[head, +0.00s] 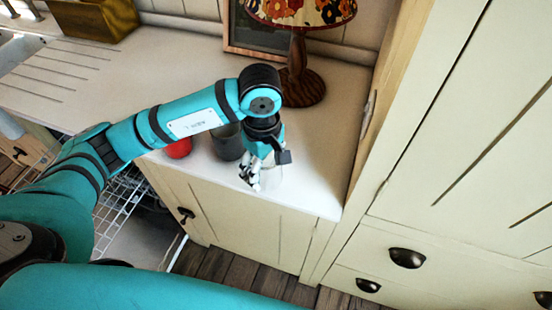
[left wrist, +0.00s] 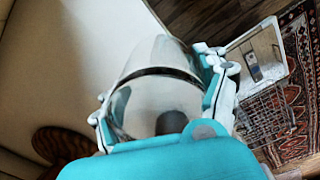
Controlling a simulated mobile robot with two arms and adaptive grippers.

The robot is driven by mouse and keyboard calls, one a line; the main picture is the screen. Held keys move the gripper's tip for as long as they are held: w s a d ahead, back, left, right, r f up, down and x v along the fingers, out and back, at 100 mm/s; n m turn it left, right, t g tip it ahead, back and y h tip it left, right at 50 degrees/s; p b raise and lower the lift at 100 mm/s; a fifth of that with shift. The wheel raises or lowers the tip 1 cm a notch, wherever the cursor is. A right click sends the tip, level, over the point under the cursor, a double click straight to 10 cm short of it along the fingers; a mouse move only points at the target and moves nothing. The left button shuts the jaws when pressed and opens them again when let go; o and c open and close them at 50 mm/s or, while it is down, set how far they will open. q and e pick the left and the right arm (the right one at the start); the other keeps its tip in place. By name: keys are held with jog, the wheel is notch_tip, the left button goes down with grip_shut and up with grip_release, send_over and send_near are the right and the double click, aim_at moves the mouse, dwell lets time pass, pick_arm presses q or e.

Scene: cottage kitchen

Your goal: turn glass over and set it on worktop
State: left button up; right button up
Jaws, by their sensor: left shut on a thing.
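The clear glass (left wrist: 150,95) sits between the fingers of my left gripper (left wrist: 163,92) in the left wrist view, with a finger on each side. My gripper body hides its lower part in that picture. In the head view my left gripper (head: 250,178) points down at the front of the white worktop (head: 315,165). The glass (head: 271,174) shows only faintly there against the pale top. I cannot tell which end of it is up, or whether it touches the worktop. My right gripper is out of view.
A dark grey cup (head: 227,144) and a red cup (head: 178,148) stand close left of my left gripper. A lamp (head: 304,82) stands behind it, before a picture frame. A tall cupboard (head: 440,140) bounds the right side. An open dishwasher rack (head: 122,195) is below left.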

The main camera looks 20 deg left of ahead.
pick_arm(q)
jog(key=w, duration=0.1)
jog(key=w+d, duration=0.1)
jog(key=w, duration=0.1)
jog(key=shift+d+f+p, duration=0.1)
jog(key=shift+d+p, duration=0.15)
jog(key=shift+p, duration=0.1)
notch_tip(320, 180, down, 3)
jog(key=shift+p, duration=0.85)
jog(key=shift+f, duration=0.25)
jog(key=shift+f, duration=0.1)
jog(key=shift+f, duration=0.1)
jog(key=o, duration=1.5)
jog(key=shift+c, duration=0.2)
